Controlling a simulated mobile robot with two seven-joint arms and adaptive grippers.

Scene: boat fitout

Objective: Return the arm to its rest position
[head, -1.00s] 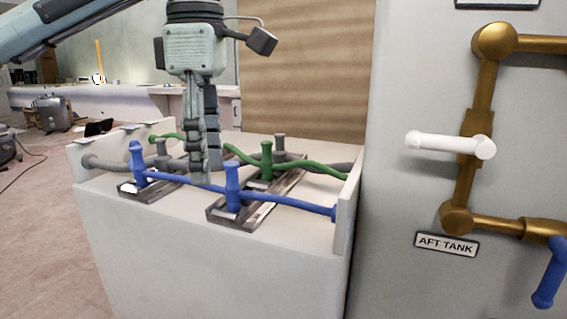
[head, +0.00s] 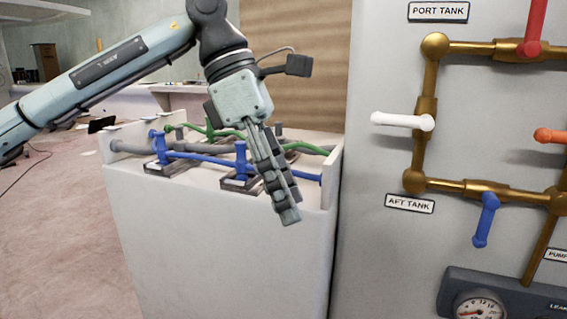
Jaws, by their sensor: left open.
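My left arm comes in from the left in the head view. Its gripper (head: 283,200) points down and a little to the right, in front of the right part of the white cabinet top. The fingers are seen edge-on, and nothing shows between them. They are apart from the blue line (head: 200,157) and partly cover its right half. My right gripper is out of view.
The white cabinet (head: 220,240) carries blue, green (head: 305,147) and grey (head: 132,147) lines on blocks. At the right stands a grey panel with brass pipes (head: 427,78), a white lever (head: 400,121), a blue lever (head: 485,220) and a gauge (head: 478,308). Open floor lies left.

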